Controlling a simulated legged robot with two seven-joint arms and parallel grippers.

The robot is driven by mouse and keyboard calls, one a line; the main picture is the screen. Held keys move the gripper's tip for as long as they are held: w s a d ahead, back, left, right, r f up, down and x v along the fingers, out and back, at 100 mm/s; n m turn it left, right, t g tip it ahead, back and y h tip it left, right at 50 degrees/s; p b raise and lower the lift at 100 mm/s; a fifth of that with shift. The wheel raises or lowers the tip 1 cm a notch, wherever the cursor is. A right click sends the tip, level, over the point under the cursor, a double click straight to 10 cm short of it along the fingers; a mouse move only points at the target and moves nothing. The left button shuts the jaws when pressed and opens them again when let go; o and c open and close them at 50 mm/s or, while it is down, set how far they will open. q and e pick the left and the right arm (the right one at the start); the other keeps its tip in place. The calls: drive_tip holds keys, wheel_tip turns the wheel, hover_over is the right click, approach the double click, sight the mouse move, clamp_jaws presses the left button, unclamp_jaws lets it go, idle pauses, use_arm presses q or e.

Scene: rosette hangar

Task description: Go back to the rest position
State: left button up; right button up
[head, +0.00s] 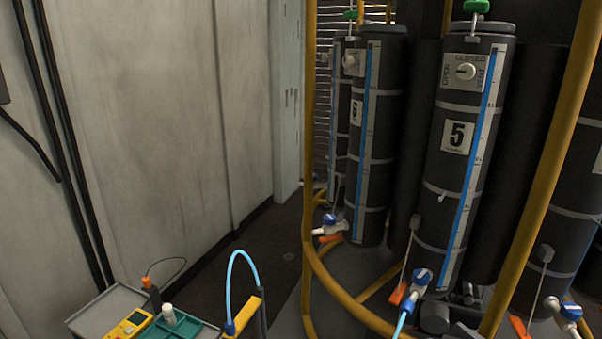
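Neither of my grippers shows in the head view, and no part of my arms can be made out for certain. The rest position itself is not marked by anything visible. Blue-handled taps (422,277) sit low on the cylinders.
A yellow tubular frame (309,130) surrounds the cylinders. At the bottom left, a grey tray (98,308) stands beside a yellow meter (130,326), a green tray (190,333) with a white bottle (168,314), and a looping light-blue hose (240,254). A pale wall (160,120) bounds the left; dark floor (272,245) lies between.

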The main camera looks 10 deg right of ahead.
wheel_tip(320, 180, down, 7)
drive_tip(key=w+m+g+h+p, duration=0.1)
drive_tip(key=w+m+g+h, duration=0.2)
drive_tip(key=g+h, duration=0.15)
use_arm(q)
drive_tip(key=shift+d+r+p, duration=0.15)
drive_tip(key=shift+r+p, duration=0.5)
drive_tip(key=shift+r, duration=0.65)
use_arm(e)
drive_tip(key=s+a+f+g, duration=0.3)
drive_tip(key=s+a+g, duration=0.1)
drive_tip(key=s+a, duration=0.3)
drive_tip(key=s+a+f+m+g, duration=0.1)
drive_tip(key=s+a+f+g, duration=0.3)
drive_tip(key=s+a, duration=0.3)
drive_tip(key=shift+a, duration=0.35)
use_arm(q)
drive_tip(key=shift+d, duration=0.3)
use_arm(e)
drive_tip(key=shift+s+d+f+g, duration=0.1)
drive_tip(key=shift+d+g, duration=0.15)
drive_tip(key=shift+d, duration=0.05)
